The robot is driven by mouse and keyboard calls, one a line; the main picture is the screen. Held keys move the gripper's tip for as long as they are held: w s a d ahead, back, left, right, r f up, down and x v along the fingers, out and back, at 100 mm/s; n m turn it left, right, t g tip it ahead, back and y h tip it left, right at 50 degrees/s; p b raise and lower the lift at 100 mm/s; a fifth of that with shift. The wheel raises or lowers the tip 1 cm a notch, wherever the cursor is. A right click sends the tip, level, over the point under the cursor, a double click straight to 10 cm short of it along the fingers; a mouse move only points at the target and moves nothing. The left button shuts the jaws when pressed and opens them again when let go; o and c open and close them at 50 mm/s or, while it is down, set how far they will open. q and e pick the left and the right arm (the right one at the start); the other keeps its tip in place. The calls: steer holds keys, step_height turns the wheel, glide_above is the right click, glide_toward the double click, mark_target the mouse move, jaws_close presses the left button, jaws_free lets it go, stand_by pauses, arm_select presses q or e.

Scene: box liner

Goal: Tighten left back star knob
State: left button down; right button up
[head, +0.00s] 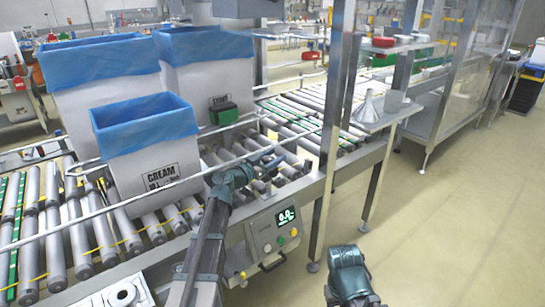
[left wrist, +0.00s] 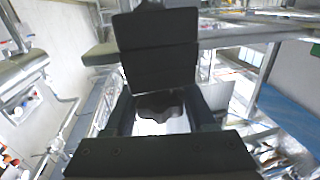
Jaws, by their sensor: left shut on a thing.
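My left gripper (head: 268,168) reaches over the near side rail of the roller conveyor, just above the scale display. In the left wrist view a dark, lobed star knob (left wrist: 160,105) sits between the two fingers of the left gripper (left wrist: 162,118). The gripper is shut on this knob. In the head view the knob is hidden or too small to make out. Of my right arm only a teal joint shows at the bottom of the head view; its gripper is out of the picture.
White boxes with blue liners, among them a CREAM box (head: 150,150), stand on the roller conveyor (head: 75,240) to the left. A control panel with a lit display (head: 287,215) hangs below the rail. Metal posts and a small shelf (head: 372,122) stand right. Floor at right is clear.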

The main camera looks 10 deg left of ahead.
arm_select(q)
steer(key=shift+d+m+g+h, duration=0.15)
steer(key=shift+m+g+h, duration=0.75)
steer(key=shift+h, duration=0.4)
steer(key=shift+s+d, duration=0.1)
steer(key=shift+c, duration=1.1)
jaws_free()
steer(key=v, duration=1.4)
steer(key=shift+f, duration=0.15)
